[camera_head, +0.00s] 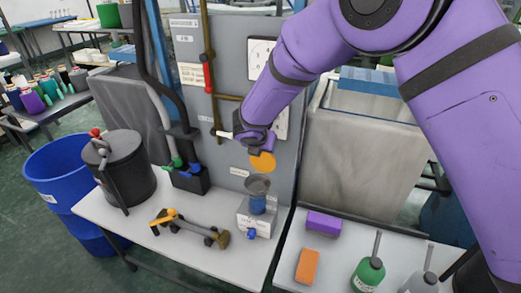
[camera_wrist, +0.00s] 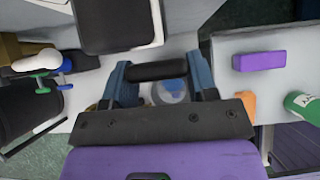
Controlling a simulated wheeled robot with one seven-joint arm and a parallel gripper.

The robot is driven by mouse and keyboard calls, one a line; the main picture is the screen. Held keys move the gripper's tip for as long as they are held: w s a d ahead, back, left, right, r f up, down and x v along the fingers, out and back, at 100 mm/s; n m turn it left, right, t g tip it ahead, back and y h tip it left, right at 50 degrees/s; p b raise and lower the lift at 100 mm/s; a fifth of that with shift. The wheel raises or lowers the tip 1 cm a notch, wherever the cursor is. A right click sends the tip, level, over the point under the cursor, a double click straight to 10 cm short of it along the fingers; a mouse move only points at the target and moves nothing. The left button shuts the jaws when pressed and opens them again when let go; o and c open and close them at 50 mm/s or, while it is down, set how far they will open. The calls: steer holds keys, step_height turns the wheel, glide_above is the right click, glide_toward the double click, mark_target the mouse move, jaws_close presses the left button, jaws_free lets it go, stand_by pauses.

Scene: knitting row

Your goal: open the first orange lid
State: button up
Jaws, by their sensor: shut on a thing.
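A round orange lid (camera_head: 262,162) shows in the head view, tilted up above the open mouth of a grey cup (camera_head: 257,184) with a blue lower part. The cup stands on a pale block (camera_head: 258,216) on the table and shows from above in the wrist view (camera_wrist: 170,90). My gripper (camera_head: 258,146) is at the lid's upper edge, above the cup. In the wrist view its two fingers (camera_wrist: 160,78) close on a dark bar, which I take to be part of the lid. The exact contact is hidden in the head view.
A grey panel (camera_head: 232,100) with pipes and gauges stands close behind. A yellow and grey tool (camera_head: 188,228) lies left on the table. A black pot (camera_head: 126,170) stands further left. Purple (camera_head: 323,223) and orange (camera_head: 307,266) blocks and a green bottle (camera_head: 368,274) are on the right table.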

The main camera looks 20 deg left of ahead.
steer(key=shift+w+d+f, duration=0.3)
steer(key=shift+w+f, duration=0.15)
steer(key=shift+f, duration=0.1)
steer(key=o, duration=1.3)
steer(key=shift+a, duration=0.1)
steer(key=shift+s+a+r, duration=0.15)
steer(key=shift+r, duration=0.25)
steer(key=v, duration=1)
